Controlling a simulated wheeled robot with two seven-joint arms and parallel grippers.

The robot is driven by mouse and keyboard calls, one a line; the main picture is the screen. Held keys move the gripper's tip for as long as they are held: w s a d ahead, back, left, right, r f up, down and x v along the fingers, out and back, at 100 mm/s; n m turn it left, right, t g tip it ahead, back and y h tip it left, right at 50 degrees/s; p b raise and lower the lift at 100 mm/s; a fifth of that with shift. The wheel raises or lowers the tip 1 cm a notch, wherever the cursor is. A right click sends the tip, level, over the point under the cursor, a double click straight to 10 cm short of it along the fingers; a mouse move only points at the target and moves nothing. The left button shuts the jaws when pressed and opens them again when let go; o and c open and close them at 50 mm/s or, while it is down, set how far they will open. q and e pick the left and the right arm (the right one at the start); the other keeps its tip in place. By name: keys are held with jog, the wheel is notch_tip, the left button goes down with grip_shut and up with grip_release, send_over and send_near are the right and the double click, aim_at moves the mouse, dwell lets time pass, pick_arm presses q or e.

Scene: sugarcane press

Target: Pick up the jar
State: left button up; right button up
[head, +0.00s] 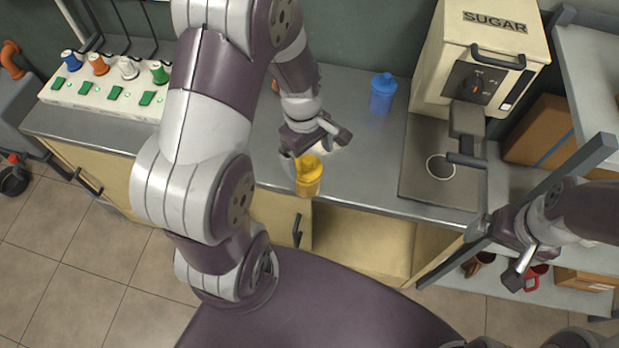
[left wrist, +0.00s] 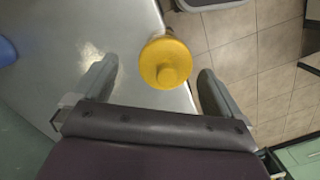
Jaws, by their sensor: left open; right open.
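A yellow jar (head: 309,182) with a round knobbed lid stands at the front edge of the grey counter. In the left wrist view the jar (left wrist: 166,62) shows from above, between the two fingers. My left gripper (head: 316,150) is open at the jar, with one finger to each side; in the left wrist view (left wrist: 158,72) gaps show between the fingers and the lid. A blue jar (head: 383,93) stands further back on the counter. My right gripper (head: 498,250) is open and empty at the lower right, in front of the shelf.
The sugar machine (head: 480,60) stands on the counter to the right, with a plate (head: 425,180) below it. A white button panel (head: 105,92) is at the back left. A shelf with mugs (head: 535,275) and boxes is at the right.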

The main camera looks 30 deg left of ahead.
aim_at(308, 171)
pick_arm(q)
jog(key=f, duration=0.5)
jog(key=shift+s+f, duration=0.3)
jog(key=shift+s, duration=0.1)
jog(key=c, duration=1.3)
jog(key=shift+r, duration=0.1)
jog(key=shift+r, duration=0.1)
